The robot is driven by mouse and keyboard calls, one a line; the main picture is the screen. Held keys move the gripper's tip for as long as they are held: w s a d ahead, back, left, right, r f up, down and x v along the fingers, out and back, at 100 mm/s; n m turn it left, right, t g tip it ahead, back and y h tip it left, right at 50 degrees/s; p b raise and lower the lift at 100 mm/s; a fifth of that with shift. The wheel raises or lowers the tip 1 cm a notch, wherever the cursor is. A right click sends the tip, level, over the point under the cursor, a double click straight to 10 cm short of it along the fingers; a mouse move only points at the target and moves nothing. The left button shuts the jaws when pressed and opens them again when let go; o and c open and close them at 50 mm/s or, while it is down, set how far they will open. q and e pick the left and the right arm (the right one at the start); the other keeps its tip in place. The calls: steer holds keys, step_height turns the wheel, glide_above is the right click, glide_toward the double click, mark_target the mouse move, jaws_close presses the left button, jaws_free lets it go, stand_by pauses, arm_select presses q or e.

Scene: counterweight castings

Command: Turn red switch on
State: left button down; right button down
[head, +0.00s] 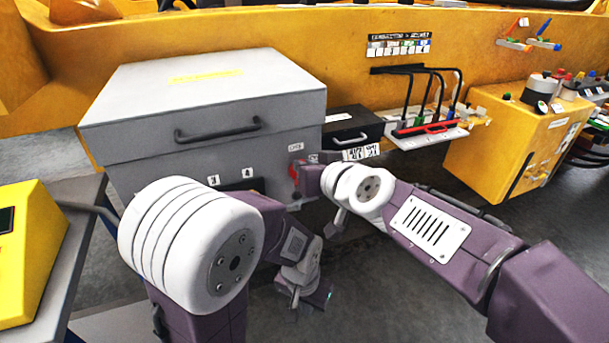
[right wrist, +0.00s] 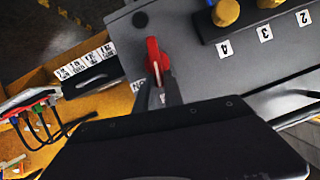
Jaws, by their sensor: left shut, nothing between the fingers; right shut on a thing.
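The red switch (head: 293,174) is on the front of the grey cabinet, near its right edge, partly hidden by my right arm in the head view. In the right wrist view the red switch (right wrist: 153,56) is a lever on a grey panel, its near end between the fingertips. My right gripper (right wrist: 157,88) is shut on that end. In the head view the right fingers are mostly hidden at the switch. My left gripper (head: 296,298) hangs low in front of the cabinet, shut and empty, apart from the switch.
The grey cabinet (head: 210,85) has a dark handle and numbered labels. In the right wrist view, yellow knobs (right wrist: 226,12) sit beside the numbers. A black box (head: 352,128) and a rack with cables (head: 428,140) stand to the right. A yellow console (head: 28,250) is at left.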

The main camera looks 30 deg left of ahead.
steer(key=shift+w+d+f+m+g+y+b, duration=0.5)
steer(key=shift+m+y+b, duration=0.55)
steer(key=shift+m+b, duration=1.8)
steer(key=shift+w+d+f+m+g+y+b, duration=0.2)
steer(key=shift+f+m+y+b, duration=0.7)
steer(key=shift+b, duration=3.4)
steer(key=shift+w+d+f+m+g+y+b, duration=0.35)
steer(key=shift+m+y+b, duration=0.8)
steer(key=shift+m+b, duration=1.85)
steer(key=shift+a+n+b, duration=0.15)
steer(key=shift+n+b, duration=0.4)
steer(key=shift+b, duration=0.1)
steer(key=c, duration=1.4)
jaws_free()
steer(key=shift+c, duration=0.2)
